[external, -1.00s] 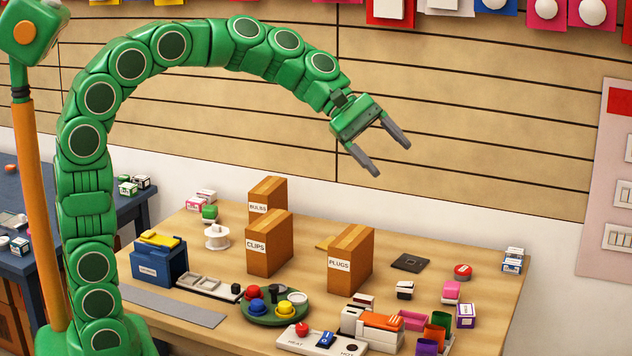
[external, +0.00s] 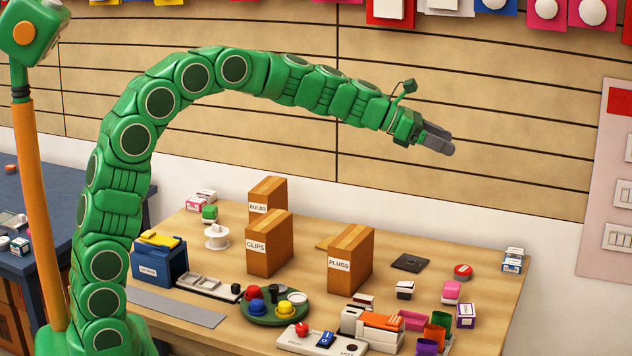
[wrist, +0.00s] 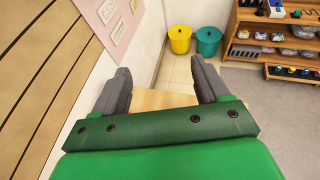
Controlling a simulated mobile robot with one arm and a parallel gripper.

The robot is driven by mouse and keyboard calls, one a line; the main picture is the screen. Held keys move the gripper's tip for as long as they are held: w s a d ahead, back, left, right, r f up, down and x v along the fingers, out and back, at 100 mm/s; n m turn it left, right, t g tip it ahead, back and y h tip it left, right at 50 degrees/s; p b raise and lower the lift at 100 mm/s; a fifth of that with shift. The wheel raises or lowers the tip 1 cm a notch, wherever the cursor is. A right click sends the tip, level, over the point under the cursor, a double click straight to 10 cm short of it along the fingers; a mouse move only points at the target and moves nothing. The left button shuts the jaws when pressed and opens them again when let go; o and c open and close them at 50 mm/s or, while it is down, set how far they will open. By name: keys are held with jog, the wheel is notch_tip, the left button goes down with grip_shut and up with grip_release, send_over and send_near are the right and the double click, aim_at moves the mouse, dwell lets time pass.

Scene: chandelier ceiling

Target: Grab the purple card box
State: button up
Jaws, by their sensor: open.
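The small white-and-purple box (external: 466,315) stands near the right end of the wooden table (external: 490,283) in the external view, next to a pink item; it looks like the purple card box. My gripper (external: 445,143) is high above the back right of the table, well away from the box, pointing right. In the wrist view my gripper (wrist: 160,70) has its two grey fingers spread with nothing between them. The purple card box cannot be made out in the wrist view.
Tall brown boxes labelled bulbs (external: 267,197), clips (external: 268,243) and plugs (external: 350,258) stand on the table. Coloured cups (external: 435,331) and an orange-and-white device (external: 376,324) crowd its front right. Yellow (wrist: 180,38) and teal (wrist: 208,41) bins stand on the floor.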

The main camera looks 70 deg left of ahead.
send_near(461, 309)
jog(key=shift+w+a+f, duration=0.1)
jog(key=shift+w+a, duration=0.05)
jog(key=shift+w, duration=0.3)
jog(key=shift+w+d+f, duration=0.3)
jog(key=shift+w+f, duration=0.2)
jog(key=shift+d+x, duration=0.2)
jog(key=shift+x, duration=3)
jog(key=shift+r, duration=0.2)
jog(key=c, duration=0.8)
jog(key=shift+c, duration=0.2)
